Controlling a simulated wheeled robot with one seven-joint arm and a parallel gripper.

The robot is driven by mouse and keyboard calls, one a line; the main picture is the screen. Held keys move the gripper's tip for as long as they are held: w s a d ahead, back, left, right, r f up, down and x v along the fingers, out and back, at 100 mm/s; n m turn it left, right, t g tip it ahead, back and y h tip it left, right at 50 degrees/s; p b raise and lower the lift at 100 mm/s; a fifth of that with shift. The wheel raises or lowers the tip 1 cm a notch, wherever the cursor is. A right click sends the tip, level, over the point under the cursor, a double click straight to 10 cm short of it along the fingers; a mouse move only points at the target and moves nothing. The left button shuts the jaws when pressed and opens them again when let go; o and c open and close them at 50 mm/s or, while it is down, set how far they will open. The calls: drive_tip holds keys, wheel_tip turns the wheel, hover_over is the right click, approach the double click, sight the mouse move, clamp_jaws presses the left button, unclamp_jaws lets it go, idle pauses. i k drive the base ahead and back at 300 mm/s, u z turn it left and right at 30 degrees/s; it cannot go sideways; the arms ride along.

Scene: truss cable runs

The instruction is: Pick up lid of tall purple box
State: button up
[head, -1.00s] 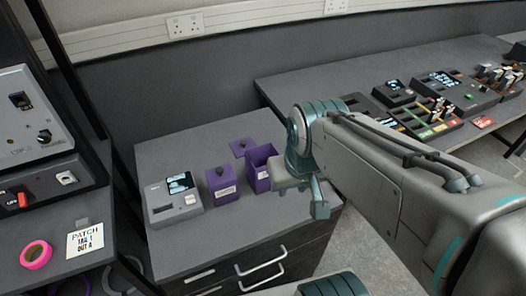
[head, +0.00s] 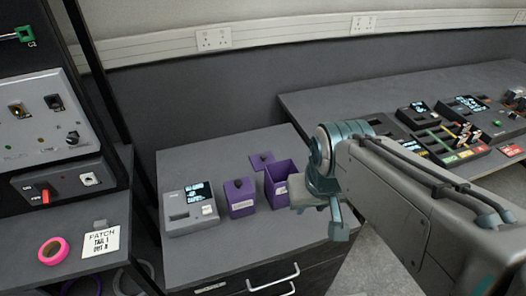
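The tall purple box (head: 284,186) stands open-topped on the grey cabinet top, with a pale label on its front. A flat purple lid with a dark knob (head: 262,161) lies on the surface just behind and left of it. A shorter purple box (head: 240,198) stands to the left with a knobbed lid on top. My gripper (head: 325,222) hangs in the air to the right of the tall box, apart from the lid. I see no object in it. Its fingers are seen at an angle, so their opening is unclear.
A grey device with a lit screen (head: 190,209) sits left of the boxes. A panel rack (head: 50,112) and pink tape roll (head: 53,250) are at far left. A bench with modules (head: 440,135) is at right. The cabinet top in front of the boxes is clear.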

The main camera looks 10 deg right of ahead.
sight(258, 161)
drive_tip(key=u, duration=1)
drive_tip(key=k, duration=0.95)
drive_tip(key=z, duration=0.65)
drive_tip(key=i, duration=1)
